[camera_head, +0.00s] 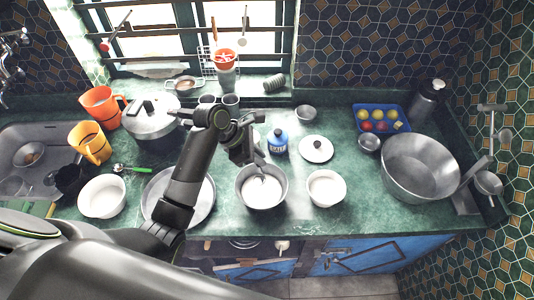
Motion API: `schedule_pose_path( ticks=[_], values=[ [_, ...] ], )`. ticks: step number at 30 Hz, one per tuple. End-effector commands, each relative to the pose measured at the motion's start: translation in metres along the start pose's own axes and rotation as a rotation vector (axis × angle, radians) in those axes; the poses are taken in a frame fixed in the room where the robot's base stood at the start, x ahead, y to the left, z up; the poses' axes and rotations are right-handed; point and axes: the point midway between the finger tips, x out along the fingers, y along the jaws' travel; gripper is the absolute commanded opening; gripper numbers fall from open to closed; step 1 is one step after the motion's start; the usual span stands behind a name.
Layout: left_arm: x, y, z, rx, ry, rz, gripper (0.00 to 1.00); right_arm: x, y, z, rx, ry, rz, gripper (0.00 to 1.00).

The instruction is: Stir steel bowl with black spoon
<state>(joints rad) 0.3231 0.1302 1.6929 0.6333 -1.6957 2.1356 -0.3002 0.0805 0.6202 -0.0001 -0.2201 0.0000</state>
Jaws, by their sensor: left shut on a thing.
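The steel bowl (285,197) stands near the front edge of the counter, centre, with white contents in it. My left gripper (256,158) is above and just behind the bowl, pointing down. It is shut on the black spoon (262,171), whose lower end reaches down into the bowl. The spoon is small in this view, and its grip end is hidden by the gripper. My right gripper is not in view.
A white bowl (326,188) stands close on the right, and a wide steel pan (206,207) on the left. A blue bottle (278,142) and a lidded dish (317,149) are behind. A large steel basin (420,163) stands farther right.

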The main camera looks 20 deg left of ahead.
Motion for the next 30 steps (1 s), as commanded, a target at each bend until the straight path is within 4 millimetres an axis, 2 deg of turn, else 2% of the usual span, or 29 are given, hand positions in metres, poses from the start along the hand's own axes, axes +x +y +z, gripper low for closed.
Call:
schedule_pose_path(
  ticks=[14, 30],
  values=[
    [-0.005, 0.0, -0.001, 0.003, -0.031, 0.006, 0.0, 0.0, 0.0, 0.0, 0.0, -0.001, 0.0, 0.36],
    [-0.044, 0.002, 0.023, 0.002, -0.029, 0.006, 0.0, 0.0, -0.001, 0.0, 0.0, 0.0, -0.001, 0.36]
  ],
)
